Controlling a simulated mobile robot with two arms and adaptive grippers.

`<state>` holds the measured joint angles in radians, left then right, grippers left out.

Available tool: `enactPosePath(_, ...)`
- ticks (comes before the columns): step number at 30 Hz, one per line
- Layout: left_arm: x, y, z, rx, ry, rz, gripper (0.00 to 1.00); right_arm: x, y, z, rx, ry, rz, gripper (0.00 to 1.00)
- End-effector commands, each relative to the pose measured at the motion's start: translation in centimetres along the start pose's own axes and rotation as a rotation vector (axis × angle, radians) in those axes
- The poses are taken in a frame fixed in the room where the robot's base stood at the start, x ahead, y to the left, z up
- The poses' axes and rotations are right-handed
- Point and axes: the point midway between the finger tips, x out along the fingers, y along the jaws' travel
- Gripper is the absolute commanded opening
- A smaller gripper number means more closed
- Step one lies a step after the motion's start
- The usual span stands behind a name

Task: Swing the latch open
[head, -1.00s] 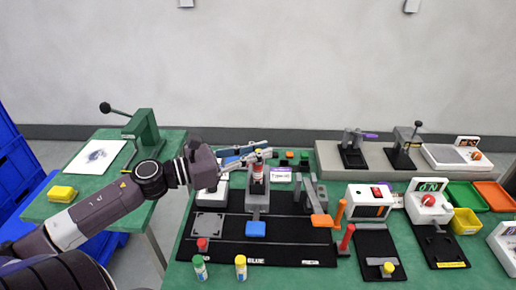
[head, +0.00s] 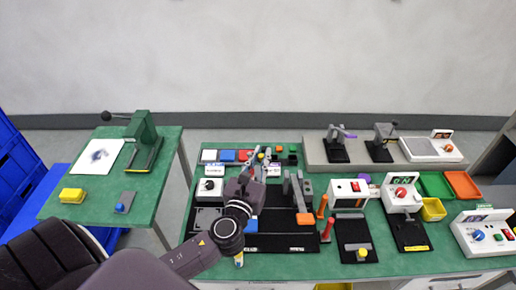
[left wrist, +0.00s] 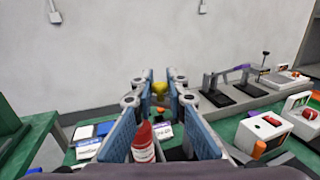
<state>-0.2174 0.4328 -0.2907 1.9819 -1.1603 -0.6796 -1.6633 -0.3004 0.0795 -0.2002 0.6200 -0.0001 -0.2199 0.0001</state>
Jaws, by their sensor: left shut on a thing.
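My left gripper (head: 259,160) reaches over the black board (head: 308,243) from the front. In the left wrist view its blue-padded fingers (left wrist: 160,92) are shut on a yellow knob (left wrist: 160,89). The knob also shows as a small yellow spot in the head view (head: 261,155). Which part it belongs to is hidden. A red bottle (left wrist: 143,140) with a white label stands upright below, between the fingers in that view. I cannot tell for sure which part is the latch. My right gripper is not in view.
A grey fixture (head: 292,190) with an orange lever (head: 305,219) stands just right of my gripper. Coloured blocks and a white label stand lie behind. The left table has a green press (head: 144,140).

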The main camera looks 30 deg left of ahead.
Motion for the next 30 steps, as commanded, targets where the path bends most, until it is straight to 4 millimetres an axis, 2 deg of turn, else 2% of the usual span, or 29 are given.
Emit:
enactPosePath(5, 0.8, -0.5, 0.1, -0.008, 0.0, 0.168, 0.0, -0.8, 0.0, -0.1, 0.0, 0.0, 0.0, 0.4)
enactPosePath(15, 2.0, -0.6, -0.1, -0.005, 0.0, 0.461, 0.0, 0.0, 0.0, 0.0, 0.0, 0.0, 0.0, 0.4)
enactPosePath(22, 2.6, -0.4, -0.1, -0.002, -0.001, 0.599, 0.0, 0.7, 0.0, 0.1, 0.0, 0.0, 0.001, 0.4)
enactPosePath(30, 2.9, -0.2, -0.1, -0.001, -0.001, 0.681, 0.0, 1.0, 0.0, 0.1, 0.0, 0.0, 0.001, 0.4)
